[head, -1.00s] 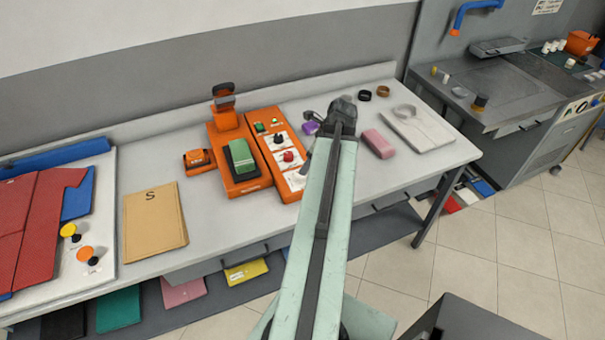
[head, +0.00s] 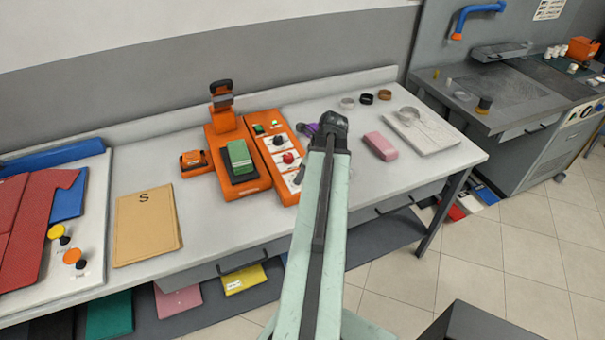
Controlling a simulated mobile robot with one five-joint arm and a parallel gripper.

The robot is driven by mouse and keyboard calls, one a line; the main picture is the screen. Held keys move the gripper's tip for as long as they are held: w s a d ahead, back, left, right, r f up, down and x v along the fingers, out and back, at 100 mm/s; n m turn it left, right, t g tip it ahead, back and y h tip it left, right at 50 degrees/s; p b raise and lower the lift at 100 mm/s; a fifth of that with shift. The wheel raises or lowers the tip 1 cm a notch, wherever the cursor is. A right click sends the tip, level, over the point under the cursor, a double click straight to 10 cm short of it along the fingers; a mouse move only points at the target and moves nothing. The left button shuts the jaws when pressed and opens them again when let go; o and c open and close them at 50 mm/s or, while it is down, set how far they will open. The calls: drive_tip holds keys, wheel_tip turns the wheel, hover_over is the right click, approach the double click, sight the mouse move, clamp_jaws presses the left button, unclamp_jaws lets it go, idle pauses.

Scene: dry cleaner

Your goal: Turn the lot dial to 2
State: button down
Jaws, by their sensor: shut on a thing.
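The orange machine (head: 236,185) on the table has a side panel with white dial plates. A black knob (head: 278,140) and a red knob (head: 288,158) show clear of my gripper; their lettering is too small to read. My gripper (head: 300,177) is mostly hidden behind my pale green arm, with a grey part showing at the panel's near plate. It is shut on what appears to be the lot dial there. That dial and its pointer setting are hidden.
A green block (head: 239,154) sits on the machine's black pad. A pink block (head: 380,146), bracelet-like rings (head: 366,99) and a pale board (head: 425,137) lie right of my arm. A tan folder (head: 147,224) lies left, with clear tabletop between it and the machine.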

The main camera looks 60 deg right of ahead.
drive_tip(key=shift+w+d+n+g+y, duration=0.15)
drive_tip(key=shift+n+y, duration=0.25)
drive_tip(key=shift+n, duration=0.65)
drive_tip(key=shift+s+d+n+g+y, duration=0.15)
drive_tip(key=shift+n+y, duration=0.25)
drive_tip(key=shift+n, duration=0.65)
drive_tip(key=shift+a+n+g+y, duration=0.1)
drive_tip(key=shift+n+g+y, duration=0.25)
drive_tip(key=shift+n, duration=0.75)
drive_tip(key=shift+a+n+g+y, duration=0.1)
drive_tip(key=shift+n+g+y, duration=0.2)
drive_tip(key=shift+n, duration=0.8)
drive_tip(key=c, duration=0.9)
unclamp_jaws()
drive_tip(key=shift+w, duration=0.1)
